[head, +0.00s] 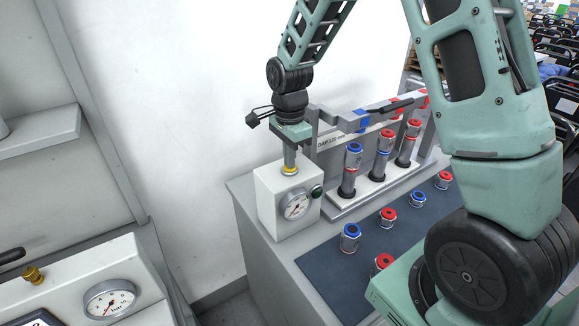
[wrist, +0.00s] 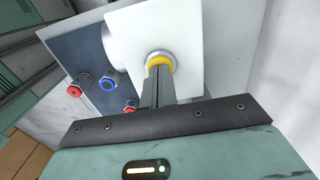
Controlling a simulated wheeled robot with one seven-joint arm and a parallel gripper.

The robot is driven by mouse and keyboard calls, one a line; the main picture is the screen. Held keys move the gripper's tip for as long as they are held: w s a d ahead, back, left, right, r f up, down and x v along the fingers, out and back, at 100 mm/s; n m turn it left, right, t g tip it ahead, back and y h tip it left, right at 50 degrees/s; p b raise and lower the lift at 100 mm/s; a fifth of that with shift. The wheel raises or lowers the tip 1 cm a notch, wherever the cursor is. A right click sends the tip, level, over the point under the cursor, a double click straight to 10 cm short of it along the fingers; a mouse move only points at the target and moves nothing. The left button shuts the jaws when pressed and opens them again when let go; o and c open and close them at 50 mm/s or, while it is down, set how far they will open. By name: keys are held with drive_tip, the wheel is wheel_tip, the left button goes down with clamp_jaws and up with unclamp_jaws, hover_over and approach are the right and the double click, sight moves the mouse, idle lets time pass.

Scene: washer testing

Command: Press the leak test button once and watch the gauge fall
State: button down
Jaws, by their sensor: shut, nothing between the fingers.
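A white test box (head: 272,206) stands on the grey bench, with a round gauge (head: 296,205) on its front. A dark green round fitting (head: 317,191) sits beside the gauge on the box. The yellow button (head: 290,170) is on top of the box; it also shows in the wrist view (wrist: 160,57). My gripper (head: 290,160) points down, shut and empty, with its fingertips at the button and covering part of it. The fingertips look to be on the button, but I cannot tell how far it is pressed. The gauge needle is too small to read surely.
A rack (head: 377,189) with several red- and blue-topped cylinders stands right of the box. Several short ones stand on the dark mat (head: 340,273). Another unit with a gauge (head: 110,299) is at lower left. A white wall is behind.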

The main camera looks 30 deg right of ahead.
drive_tip(key=shift+f, duration=0.1)
drive_tip(key=shift+r+p, duration=2.8)
drive_tip(key=shift+r, duration=0.7)
drive_tip(key=shift+r+p, duration=2.5)
drive_tip(key=shift+r, duration=0.5)
idle(1.4)
